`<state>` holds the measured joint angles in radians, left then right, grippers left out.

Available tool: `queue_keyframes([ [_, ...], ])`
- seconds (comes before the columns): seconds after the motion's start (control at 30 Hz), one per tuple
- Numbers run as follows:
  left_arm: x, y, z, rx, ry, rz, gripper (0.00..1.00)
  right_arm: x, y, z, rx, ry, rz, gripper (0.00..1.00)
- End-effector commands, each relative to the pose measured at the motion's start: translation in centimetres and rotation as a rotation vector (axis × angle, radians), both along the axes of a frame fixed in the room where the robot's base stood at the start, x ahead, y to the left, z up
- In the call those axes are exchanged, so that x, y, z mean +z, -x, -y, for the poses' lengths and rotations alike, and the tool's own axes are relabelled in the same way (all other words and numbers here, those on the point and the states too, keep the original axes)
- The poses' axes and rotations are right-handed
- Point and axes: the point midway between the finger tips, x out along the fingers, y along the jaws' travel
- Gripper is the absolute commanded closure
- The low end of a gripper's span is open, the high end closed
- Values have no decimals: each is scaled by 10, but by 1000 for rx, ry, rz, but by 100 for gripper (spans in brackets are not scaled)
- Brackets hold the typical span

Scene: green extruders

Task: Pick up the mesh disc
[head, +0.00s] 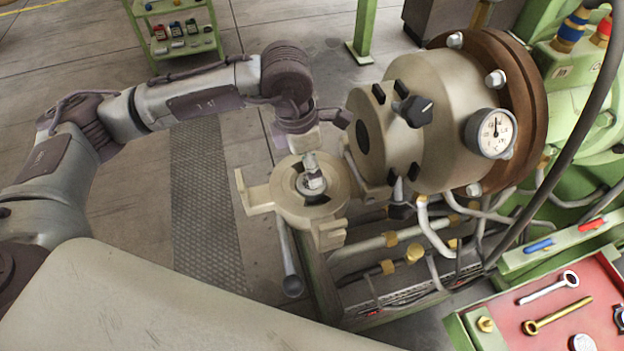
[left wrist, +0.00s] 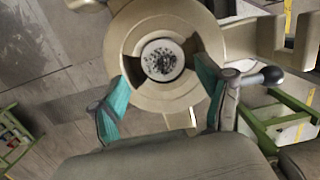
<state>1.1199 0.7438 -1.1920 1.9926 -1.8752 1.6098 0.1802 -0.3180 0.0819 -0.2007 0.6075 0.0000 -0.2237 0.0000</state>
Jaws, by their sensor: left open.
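The mesh disc (left wrist: 162,60) is a round white disc with dark specks. It sits in the centre of a beige ring-shaped holder (left wrist: 150,12), with dark gaps on either side of it. My left gripper (left wrist: 160,92) is open, its two teal fingers spread on either side of the disc and apart from it. In the head view my left gripper (head: 312,165) points down over the middle of the holder (head: 285,205), and the disc is hard to make out there. My right gripper is in neither view.
A large beige cylinder (head: 440,110) with a gauge (head: 490,133) stands right of the holder. A ball-ended lever (left wrist: 262,76) is close to the right finger. A red tray (head: 515,312) with tools and a pale disc (head: 583,342) is at lower right. Open floor lies left.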

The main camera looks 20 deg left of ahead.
Motion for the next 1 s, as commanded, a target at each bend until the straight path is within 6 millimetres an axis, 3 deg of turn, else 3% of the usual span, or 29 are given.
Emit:
queue_keyframes([
  [0.1,-8,1,-1,1,-1,-4,23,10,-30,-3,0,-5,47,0],
  [0.2,-23,3,-1,1,-1,-6,23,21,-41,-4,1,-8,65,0],
  [0.4,-49,0,1,0,0,-1,23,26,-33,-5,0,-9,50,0],
  [0.67,-53,0,2,0,1,1,23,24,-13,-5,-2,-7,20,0],
  [1.0,-53,0,2,0,1,1,78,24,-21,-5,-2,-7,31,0],
])
